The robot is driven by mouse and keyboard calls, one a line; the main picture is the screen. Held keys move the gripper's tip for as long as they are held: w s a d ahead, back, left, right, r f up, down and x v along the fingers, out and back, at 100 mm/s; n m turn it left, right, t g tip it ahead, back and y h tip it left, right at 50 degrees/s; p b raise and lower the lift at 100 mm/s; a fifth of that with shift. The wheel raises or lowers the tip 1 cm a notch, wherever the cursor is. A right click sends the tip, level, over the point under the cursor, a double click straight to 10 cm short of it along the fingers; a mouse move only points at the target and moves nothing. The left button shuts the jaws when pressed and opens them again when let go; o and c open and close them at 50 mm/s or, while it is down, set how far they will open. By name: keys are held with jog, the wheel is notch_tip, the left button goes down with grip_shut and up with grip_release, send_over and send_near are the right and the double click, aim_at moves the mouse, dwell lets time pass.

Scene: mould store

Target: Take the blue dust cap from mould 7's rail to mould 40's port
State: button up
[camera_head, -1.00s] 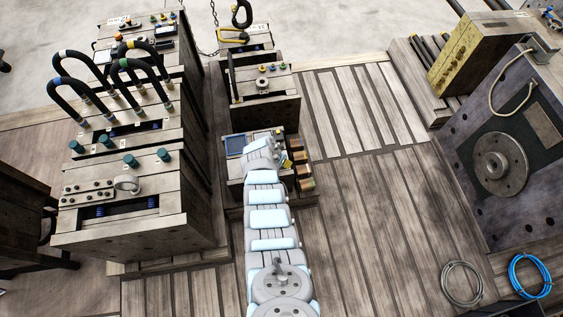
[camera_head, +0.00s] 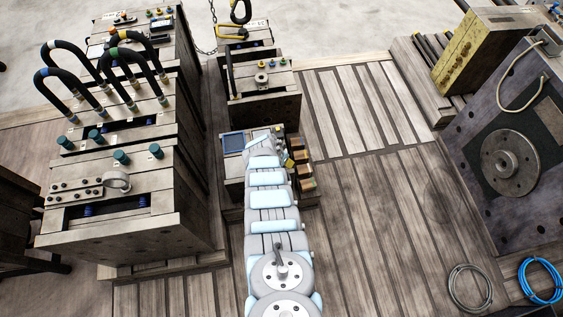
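The mould numbers are too small to read, so I cannot tell which is mould 7 or mould 40. My arm reaches from the bottom centre to a low block with a blue-framed tray (camera_head: 234,142). My gripper is at its far end, mostly hidden by the arm; its fingers and anything in them cannot be made out.
A large mould with black hoses (camera_head: 105,62) and teal knobs (camera_head: 122,157) stands left. Small wooden blocks (camera_head: 303,170) lie right of my arm's end. A big plate with a round flange (camera_head: 510,163) and coiled hoses (camera_head: 540,280) are at right. The slatted floor between is clear.

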jog(key=c, duration=0.9)
jog(key=shift+r+p, duration=0.55)
jog(key=shift+p, duration=0.05)
jog(key=p+v, duration=0.1)
jog(key=p, duration=0.1)
jog(key=p+v, duration=0.1)
jog(key=v, duration=0.1)
jog(key=p+v, duration=0.1)
jog(key=p, duration=0.1)
jog(key=shift+s+d+r+p, duration=0.1)
jog(key=shift+d+r+p, duration=0.15)
jog(key=shift+r+p, duration=0.05)
jog(key=shift+s+a+r+p, duration=0.5)
jog(key=shift+s+r+p, duration=0.7)
jog(key=shift+s, duration=0.8)
jog(key=shift+s+a+r+p, duration=0.5)
jog(key=shift+s+r+p, duration=0.65)
jog(key=shift+s, duration=0.85)
jog(key=shift+s+a+r+p, duration=0.5)
jog(key=shift+s+r+p, duration=0.4)
jog(key=shift+s+r, duration=0.9)
